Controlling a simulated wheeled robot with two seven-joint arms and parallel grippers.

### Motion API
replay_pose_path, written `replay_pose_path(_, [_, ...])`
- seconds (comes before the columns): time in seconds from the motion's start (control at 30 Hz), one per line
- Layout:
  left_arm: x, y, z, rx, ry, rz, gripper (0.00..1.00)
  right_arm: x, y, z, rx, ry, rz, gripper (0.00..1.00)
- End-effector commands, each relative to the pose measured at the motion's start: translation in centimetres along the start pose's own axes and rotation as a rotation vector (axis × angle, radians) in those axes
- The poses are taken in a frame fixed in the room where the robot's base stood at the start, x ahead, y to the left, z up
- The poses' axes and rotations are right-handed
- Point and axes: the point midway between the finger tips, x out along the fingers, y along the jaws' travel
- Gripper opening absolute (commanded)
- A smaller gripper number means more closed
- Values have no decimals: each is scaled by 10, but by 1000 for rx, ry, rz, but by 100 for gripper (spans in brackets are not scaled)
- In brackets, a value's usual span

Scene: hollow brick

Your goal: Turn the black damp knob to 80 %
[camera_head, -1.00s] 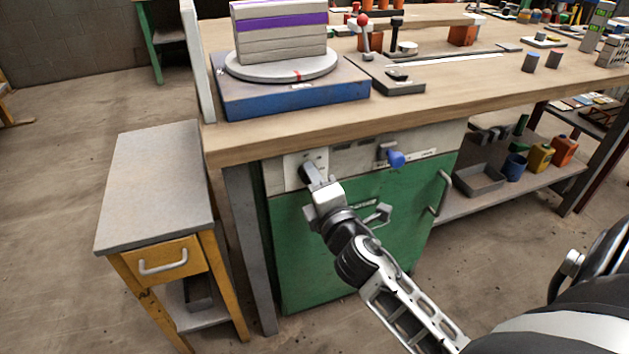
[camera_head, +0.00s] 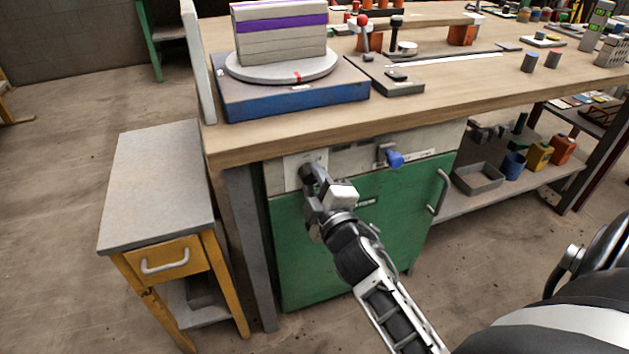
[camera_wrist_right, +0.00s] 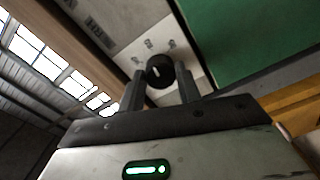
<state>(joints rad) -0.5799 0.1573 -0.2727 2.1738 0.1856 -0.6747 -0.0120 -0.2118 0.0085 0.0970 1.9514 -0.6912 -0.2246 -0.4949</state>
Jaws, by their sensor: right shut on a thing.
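The black knob (camera_head: 307,172) is on a pale plate (camera_head: 293,166) at the left of the panel under the workbench top. The knob also shows in the right wrist view (camera_wrist_right: 159,70), with a short white mark on its face. My right gripper (camera_head: 312,182) reaches it from the front. In the wrist view its two dark fingers (camera_wrist_right: 162,86) stand on either side of the knob, shut on it. Small markings on the plate around the knob are too small to read. My left gripper is not in view.
A blue knob (camera_head: 394,158) sits to the right on the same panel. Below is a green cabinet door (camera_head: 390,225) with a grey handle (camera_head: 441,192). A small side table (camera_head: 158,180) with a yellow drawer stands at the left. The bench top (camera_head: 450,105) juts out above the panel.

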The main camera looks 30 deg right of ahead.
Motion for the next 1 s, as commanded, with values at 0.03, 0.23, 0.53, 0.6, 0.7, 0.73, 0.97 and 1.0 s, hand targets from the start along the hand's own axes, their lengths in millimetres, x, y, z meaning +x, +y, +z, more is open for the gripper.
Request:
replay_pose_path(0.03, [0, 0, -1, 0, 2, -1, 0, 0, -1, 1, 3, -3, -2, 11])
replay_pose_path(0.23, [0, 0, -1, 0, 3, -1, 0, 0, -1, 1, 4, -3, -2, 11])
replay_pose_path(0.53, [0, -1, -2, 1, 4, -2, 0, 0, -1, 1, 3, -2, -2, 56])
replay_pose_path(0.6, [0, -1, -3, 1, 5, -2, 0, 0, -1, 1, 3, -2, -1, 56])
replay_pose_path(0.7, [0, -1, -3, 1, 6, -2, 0, 0, 0, 0, 3, -1, -1, 56])
replay_pose_path(0.73, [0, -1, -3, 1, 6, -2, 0, 0, 0, 0, 3, -1, -1, 56])
replay_pose_path(0.97, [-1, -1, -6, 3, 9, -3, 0, -6, -2, -5, 5, 5, -4, 56])
replay_pose_path(1.0, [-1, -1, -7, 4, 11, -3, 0, -8, -3, -7, 5, 8, -6, 56])
